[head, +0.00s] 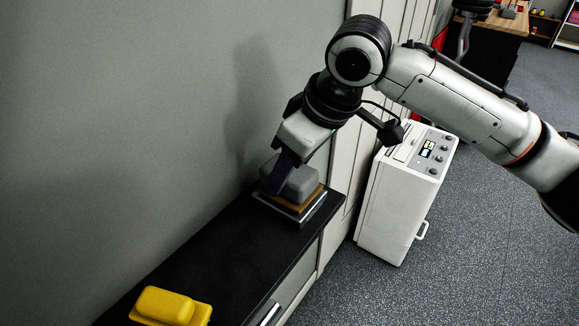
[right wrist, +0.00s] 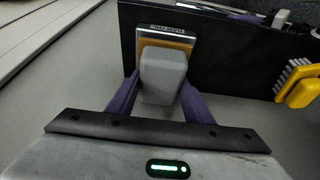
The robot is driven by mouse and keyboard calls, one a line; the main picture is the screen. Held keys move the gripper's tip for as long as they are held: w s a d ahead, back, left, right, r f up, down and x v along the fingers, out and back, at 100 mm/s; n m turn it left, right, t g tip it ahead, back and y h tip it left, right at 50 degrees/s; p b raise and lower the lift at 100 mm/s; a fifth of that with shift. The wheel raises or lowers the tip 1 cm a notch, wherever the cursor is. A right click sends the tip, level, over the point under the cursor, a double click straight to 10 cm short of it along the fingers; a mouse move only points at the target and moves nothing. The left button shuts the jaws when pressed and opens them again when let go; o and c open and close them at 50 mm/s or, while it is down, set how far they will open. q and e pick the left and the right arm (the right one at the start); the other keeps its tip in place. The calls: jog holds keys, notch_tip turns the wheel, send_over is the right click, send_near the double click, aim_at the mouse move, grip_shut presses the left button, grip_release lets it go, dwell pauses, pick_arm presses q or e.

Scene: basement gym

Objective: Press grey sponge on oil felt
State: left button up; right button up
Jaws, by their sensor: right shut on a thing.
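The grey sponge (head: 291,180) is a rounded block between the fingers of my right gripper (head: 287,178). In the right wrist view the sponge (right wrist: 163,76) sits between the two purple fingers of the right gripper (right wrist: 157,95), which is shut on it. The oil felt (head: 306,205) is an orange-brown pad in a thin metal tray at the far end of the black cabinet top. The sponge is over the felt and seems to touch it, but the contact is mostly hidden. The felt's edge shows beyond the sponge in the right wrist view (right wrist: 183,47). My left gripper is not in view.
The black cabinet top (head: 225,252) runs along the grey wall, clear between the felt and a yellow brush (head: 170,306) at the near end. The brush also shows in the right wrist view (right wrist: 301,92). A white machine with knobs (head: 402,200) stands on the floor right of the cabinet.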

jog(key=shift+f, duration=0.5)
dwell(0.8)
